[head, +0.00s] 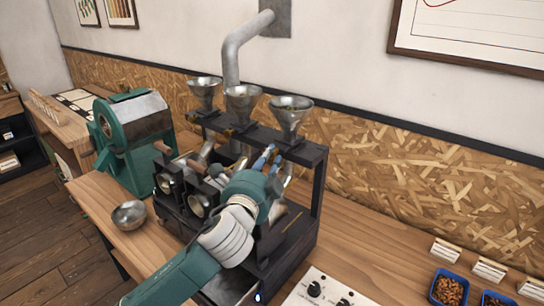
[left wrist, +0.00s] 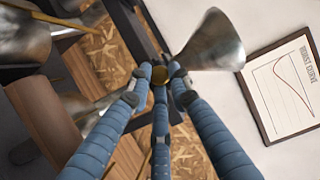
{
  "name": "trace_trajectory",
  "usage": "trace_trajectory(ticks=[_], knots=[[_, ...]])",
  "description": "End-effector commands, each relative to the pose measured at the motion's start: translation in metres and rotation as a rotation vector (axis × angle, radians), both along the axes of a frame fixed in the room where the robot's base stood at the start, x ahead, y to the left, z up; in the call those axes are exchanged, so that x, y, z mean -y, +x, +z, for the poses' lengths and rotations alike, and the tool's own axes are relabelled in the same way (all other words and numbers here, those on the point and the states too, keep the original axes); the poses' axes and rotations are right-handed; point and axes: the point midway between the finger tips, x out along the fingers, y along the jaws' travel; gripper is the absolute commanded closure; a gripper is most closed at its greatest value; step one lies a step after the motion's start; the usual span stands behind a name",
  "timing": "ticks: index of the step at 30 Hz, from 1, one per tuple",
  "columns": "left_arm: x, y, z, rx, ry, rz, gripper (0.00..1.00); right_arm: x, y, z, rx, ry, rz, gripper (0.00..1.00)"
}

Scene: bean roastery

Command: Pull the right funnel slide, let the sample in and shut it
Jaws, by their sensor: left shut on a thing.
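The right funnel (head: 291,114) is a grey metal cone at the right end of the dark rack on the sample roaster. It also shows in the left wrist view (left wrist: 215,42). My left gripper (head: 270,159) reaches in from the front, just below this funnel. In the left wrist view its blue fingers (left wrist: 160,76) are closed around the round brass knob (left wrist: 160,75) of the right funnel slide. The slide's bar is mostly hidden behind the fingers, so I cannot tell how far it is pulled. A small sample seems to lie in the right funnel's mouth. My right gripper is out of view.
Two more funnels, the middle one (head: 242,99) and the left one (head: 204,91), stand on the same rack. A metal bowl (head: 129,215) sits on the bench at left. A green roaster (head: 132,140) stands behind it. Blue bean trays (head: 449,288) lie at the right front.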

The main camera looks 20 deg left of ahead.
Motion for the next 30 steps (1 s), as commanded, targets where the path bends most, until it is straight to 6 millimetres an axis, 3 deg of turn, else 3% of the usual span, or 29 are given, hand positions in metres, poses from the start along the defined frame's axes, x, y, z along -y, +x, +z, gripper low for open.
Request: trace_trajectory(ticks=[5,13,14,17,26,30], knots=[[-0.007,-0.020,-0.002,-0.007,0.003,0.001,1.00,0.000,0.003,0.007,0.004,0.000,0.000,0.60],[-0.008,-0.021,-0.002,-0.005,0.002,0.001,1.00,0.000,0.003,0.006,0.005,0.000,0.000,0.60],[-0.008,-0.021,-0.002,-0.005,0.002,0.002,0.79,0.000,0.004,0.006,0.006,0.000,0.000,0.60],[-0.008,-0.021,-0.002,-0.005,0.002,0.001,0.62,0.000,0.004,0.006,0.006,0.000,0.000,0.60],[-0.007,-0.023,-0.001,-0.004,0.002,0.000,0.62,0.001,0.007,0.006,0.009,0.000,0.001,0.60],[-0.007,-0.038,-0.002,-0.005,0.002,0.000,0.62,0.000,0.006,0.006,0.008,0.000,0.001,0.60]])
